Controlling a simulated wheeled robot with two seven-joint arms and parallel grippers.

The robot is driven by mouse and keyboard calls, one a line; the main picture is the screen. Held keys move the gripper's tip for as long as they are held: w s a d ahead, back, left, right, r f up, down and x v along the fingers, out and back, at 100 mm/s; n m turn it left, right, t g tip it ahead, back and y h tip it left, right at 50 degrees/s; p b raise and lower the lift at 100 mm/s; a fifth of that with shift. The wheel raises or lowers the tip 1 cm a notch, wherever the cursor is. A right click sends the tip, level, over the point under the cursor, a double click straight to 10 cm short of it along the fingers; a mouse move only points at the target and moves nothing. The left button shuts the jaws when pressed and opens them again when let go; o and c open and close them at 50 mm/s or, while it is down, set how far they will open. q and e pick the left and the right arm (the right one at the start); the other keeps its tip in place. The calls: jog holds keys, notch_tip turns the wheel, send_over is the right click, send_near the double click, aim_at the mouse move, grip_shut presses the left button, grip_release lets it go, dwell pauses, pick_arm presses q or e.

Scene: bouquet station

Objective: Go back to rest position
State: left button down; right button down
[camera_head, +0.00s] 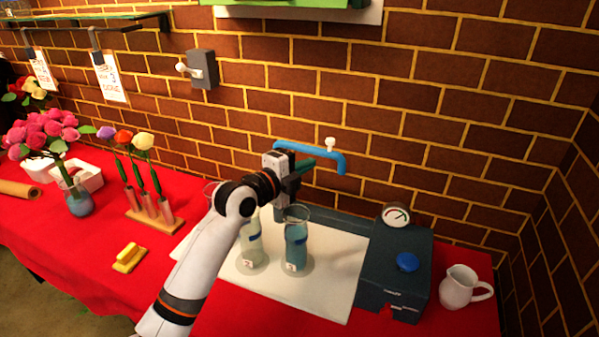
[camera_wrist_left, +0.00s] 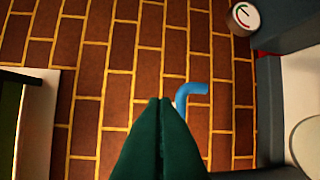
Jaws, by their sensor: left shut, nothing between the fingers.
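My left gripper (camera_head: 301,167) is shut and empty. It is raised over the back of the red table, close to the blue tap pipe (camera_head: 338,158) and above the glass vases. In the left wrist view its dark green fingers (camera_wrist_left: 160,105) are pressed together, with the brick wall (camera_wrist_left: 120,60) and the blue pipe (camera_wrist_left: 190,92) beyond. My left arm comes in from the lower left and hides part of the table and vases. My right gripper is not in view.
Two glass vases (camera_head: 296,240) (camera_head: 252,247) stand on a white mat (camera_head: 335,270). A dark box with a blue button (camera_head: 407,262) and a white jug (camera_head: 462,287) are at the right. A flower rack (camera_head: 152,218), a yellow brush (camera_head: 128,257) and a bouquet vase (camera_head: 79,201) are at the left.

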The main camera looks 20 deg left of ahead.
pick_arm(q)
jog(key=s+d+f+n+g+y, duration=0.25)
jog(key=s+f+n+g, duration=0.5)
jog(key=s+f, duration=1.05)
jog(key=s+a+f+n+g+y, duration=0.1)
jog(key=s+f+n+g, duration=0.2)
jog(key=s, duration=0.4)
jog(key=s+a+f+n+y, duration=0.1)
jog(key=s+f+n, duration=0.1)
jog(key=s+n, duration=0.35)
jog(key=s+a+f+n+g+y, duration=0.1)
jog(key=s+f+n+g+y, duration=0.15)
jog(key=s, duration=0.55)
notch_tip(320, 180, down, 25)
jog(key=s+a+f+g, duration=0.1)
jog(key=s+a+f, duration=0.1)
jog(key=s+f, duration=1.5)
jog(key=shift+s+a+f+g+h, duration=0.2)
jog(key=shift+f+g+h, duration=0.1)
jog(key=shift+f+g, duration=0.1)
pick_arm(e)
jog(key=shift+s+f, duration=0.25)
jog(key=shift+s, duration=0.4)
pick_arm(q)
jog(key=c, duration=2.2)
grip_release()
